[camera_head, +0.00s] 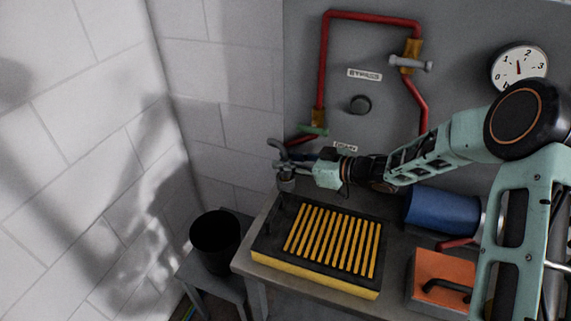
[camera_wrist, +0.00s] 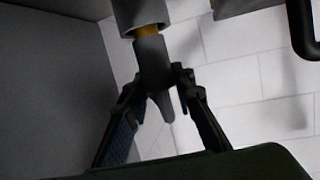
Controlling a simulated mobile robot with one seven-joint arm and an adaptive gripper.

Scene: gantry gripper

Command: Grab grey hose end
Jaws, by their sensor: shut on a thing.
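In the wrist view, my gripper (camera_wrist: 157,84) is shut on the grey hose end (camera_wrist: 151,58), with one finger on each side of it. A narrow tapered grey part points down between the fingers, and an orange-brown band and a wider grey cylinder (camera_wrist: 141,12) show above. In the head view, my gripper (camera_head: 297,163) is above the bench's left back corner, next to the wall panel. A small grey cylindrical part (camera_head: 286,182) and a curved grey piece (camera_head: 278,146) show at its fingertips. My fingers partly hide the hold there.
A bench (camera_head: 263,258) bears a yellow-and-black slatted tray (camera_head: 320,283). A blue cylinder (camera_head: 441,211) and an orange box (camera_head: 446,270) are to the right. A black bucket (camera_head: 215,240) stands left. Red pipe (camera_head: 323,65) and a round gauge (camera_head: 519,67) are on the grey panel.

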